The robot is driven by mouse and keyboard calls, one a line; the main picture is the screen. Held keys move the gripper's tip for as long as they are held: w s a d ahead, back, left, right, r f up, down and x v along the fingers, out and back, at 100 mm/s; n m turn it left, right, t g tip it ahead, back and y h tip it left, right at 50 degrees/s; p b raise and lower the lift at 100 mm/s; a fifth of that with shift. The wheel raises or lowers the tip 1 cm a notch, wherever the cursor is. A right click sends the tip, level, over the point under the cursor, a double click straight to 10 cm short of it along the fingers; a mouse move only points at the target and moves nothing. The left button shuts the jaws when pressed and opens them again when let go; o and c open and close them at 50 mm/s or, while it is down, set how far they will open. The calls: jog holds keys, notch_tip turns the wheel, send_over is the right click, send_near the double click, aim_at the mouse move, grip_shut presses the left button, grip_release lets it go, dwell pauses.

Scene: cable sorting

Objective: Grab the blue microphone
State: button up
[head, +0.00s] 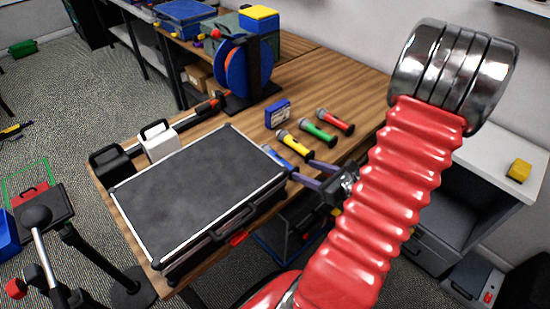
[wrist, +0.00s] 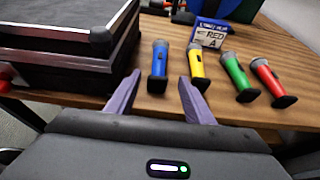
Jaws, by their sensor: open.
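The blue microphone (wrist: 159,62) lies on the wooden table with its dark end toward me in the wrist view. It is the leftmost of the microphones, beside the black case. In the head view the blue microphone (head: 276,153) is partly hidden by the case's corner and my gripper (head: 292,178). My gripper is open, its two purple fingers apart with nothing between them. In the wrist view my gripper (wrist: 155,90) is at the table's front edge, with the blue microphone ahead between the fingers' lines, not touching them.
A yellow microphone (wrist: 197,65), a green one (wrist: 236,75) and a red one (wrist: 270,80) lie to the right. The large black case (head: 200,190) blocks the left side. A cable reel (head: 235,70) stands further back.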

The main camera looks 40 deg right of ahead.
aim_at(285, 162)
jog(key=shift+x, duration=4.25)
jog(key=shift+a, duration=0.1)
jog(key=shift+x, duration=2.6)
jog(key=c, duration=1.2)
jog(key=shift+o, duration=0.2)
jog(key=shift+r, duration=0.15)
notch_tip(285, 162, up, 18)
